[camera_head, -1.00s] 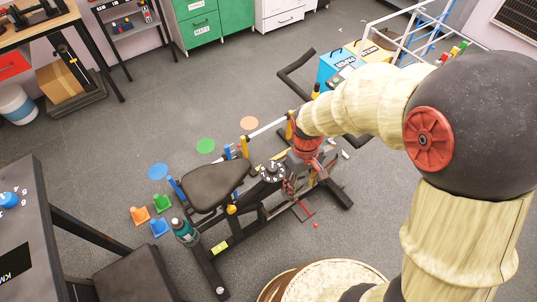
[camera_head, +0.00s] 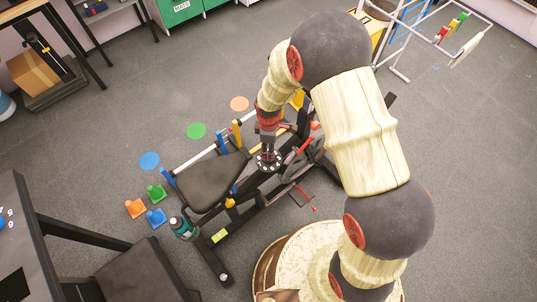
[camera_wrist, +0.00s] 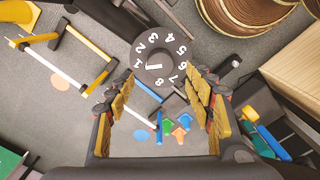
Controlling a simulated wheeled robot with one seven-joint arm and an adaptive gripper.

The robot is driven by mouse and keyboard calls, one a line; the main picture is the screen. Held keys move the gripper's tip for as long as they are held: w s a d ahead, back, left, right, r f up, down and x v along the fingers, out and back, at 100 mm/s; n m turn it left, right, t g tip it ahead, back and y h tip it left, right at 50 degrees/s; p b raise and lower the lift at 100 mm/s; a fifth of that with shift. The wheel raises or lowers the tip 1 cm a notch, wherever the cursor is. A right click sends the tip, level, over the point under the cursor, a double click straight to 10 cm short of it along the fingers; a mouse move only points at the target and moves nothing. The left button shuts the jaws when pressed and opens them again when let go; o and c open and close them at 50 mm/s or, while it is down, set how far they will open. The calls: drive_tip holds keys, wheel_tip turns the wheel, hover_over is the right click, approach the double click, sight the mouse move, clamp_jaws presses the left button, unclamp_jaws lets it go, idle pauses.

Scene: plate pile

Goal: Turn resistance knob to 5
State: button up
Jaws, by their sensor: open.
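The resistance knob (camera_head: 269,163) is a round dark dial with white markings on the frame of the exercise bike (camera_head: 212,180). In the wrist view the knob (camera_wrist: 157,57) shows a ring of white numerals and a short white bar; which numeral the bar marks I cannot tell. My gripper (camera_head: 268,146) points down just above the knob in the head view and covers part of it. In the wrist view my gripper (camera_wrist: 163,76) is open, with its yellow-padded fingers on either side of the picture and the knob between and beyond their tips. Contact is not visible.
The black seat (camera_head: 213,180) is left of the knob, and a teal bottle (camera_head: 183,229) is near the bike's front end. Small cones (camera_head: 156,193) and coloured floor discs (camera_head: 196,130) lie to the left. A white rack (camera_head: 405,40) stands at the back right.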

wheel_tip(320, 180, down, 6)
drive_tip(key=shift+f+b, duration=0.25)
drive_tip(key=shift+b, duration=0.55)
drive_tip(key=shift+c, duration=1.1)
drive_tip(key=c, duration=0.9)
drive_tip(key=shift+c, duration=0.2)
